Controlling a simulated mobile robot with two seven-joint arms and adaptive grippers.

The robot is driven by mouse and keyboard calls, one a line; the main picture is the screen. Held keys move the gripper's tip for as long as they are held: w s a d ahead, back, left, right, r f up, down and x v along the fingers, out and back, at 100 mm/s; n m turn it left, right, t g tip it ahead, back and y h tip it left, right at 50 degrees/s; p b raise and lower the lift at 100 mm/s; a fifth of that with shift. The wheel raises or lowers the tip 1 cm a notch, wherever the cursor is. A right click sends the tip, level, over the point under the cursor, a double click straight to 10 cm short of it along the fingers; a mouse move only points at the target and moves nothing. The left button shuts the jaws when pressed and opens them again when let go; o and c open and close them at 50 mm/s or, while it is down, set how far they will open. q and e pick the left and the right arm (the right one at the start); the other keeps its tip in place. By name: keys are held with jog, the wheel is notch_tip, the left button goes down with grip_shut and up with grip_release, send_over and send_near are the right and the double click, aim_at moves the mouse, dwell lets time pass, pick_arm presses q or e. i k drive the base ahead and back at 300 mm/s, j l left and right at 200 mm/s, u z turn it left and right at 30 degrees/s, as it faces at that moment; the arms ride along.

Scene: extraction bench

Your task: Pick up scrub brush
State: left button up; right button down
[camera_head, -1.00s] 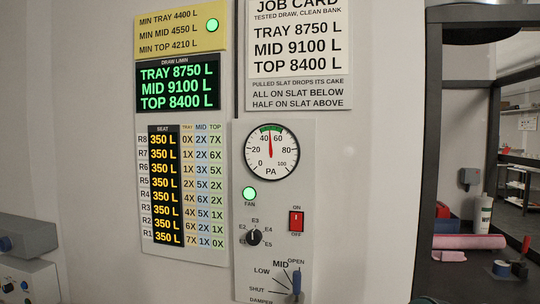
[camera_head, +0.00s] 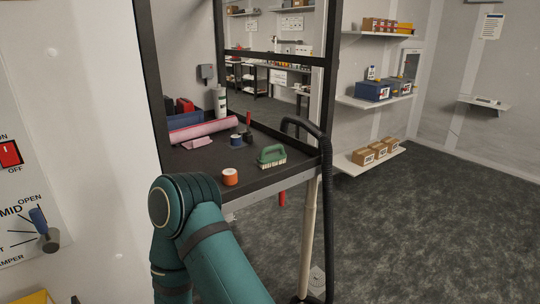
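A scrub brush (camera_head: 271,155) with a green handle and pale bristles sits on the dark bench top (camera_head: 205,165), near its front right corner. The brush stands on its bristles and nothing covers it. One of my teal arms rises at the bottom centre, in front of the bench. No gripper shows in the view, so I cannot see the state of either one.
Open carpeted floor (camera_head: 420,220) lies to the right.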

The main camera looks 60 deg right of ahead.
aim_at(263, 161)
jog(key=z, duration=1.9)
jog(key=i+l, duration=0.1)
jog(key=i, duration=0.2)
jog(key=i+l, duration=0.1)
jog(key=i, duration=0.25)
